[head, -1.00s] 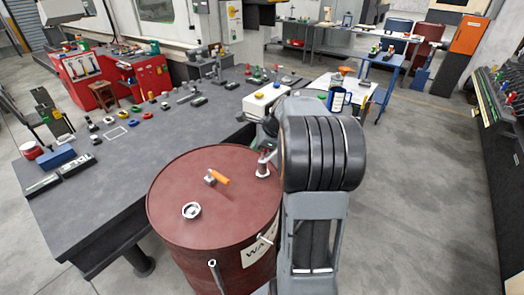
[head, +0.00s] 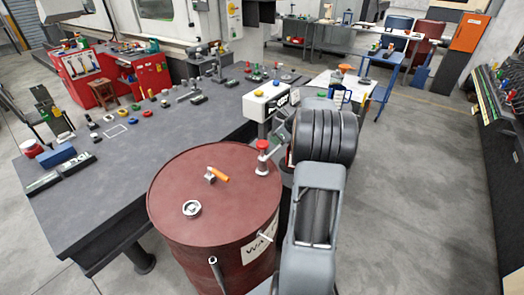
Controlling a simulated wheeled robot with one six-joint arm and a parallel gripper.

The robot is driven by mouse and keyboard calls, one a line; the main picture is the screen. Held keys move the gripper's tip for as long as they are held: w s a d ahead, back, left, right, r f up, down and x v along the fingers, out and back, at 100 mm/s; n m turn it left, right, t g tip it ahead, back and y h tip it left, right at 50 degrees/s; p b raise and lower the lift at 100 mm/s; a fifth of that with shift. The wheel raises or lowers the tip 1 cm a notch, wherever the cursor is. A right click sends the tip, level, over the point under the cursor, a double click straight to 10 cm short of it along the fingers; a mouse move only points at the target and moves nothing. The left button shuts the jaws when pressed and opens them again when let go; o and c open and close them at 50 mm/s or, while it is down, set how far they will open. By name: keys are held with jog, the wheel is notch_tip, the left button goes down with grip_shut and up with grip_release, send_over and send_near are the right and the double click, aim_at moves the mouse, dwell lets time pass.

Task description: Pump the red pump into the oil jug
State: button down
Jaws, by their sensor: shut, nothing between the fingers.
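The red pump (head: 262,146) has a red knob on a pale metal body and stands upright at the right rear of the dark red barrel's top (head: 215,168). My gripper (head: 281,132) is small and partly hidden by my own arm. It is shut and empty, just right of and slightly above the red knob, apart from it as far as I can see. I cannot make out the oil jug; my arm covers the area right of the pump.
An orange-handled valve (head: 217,175) and a round cap (head: 192,209) sit on the barrel top. A grey workbench (head: 75,215) stands left and behind, with a white box with a yellow button (head: 265,100). Open floor (head: 410,200) lies to the right.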

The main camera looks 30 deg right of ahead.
aim_at(267, 146)
jog(key=shift+b+x, duration=2.1)
jog(key=shift+x, duration=1.15)
jog(key=shift+a, duration=0.15)
jog(key=shift+s, duration=0.1)
jog(key=shift+s+d+r+p, duration=0.25)
jog(key=shift+s+d, duration=0.1)
jog(key=shift+s, duration=0.25)
jog(key=shift+s+d+r+p, duration=0.25)
jog(key=shift+s+d, duration=0.15)
jog(key=shift+s, duration=0.2)
jog(key=v, duration=1.3)
jog(key=shift+s+r+b, duration=0.2)
jog(key=shift+r+b, duration=0.05)
jog(key=shift+b, duration=0.2)
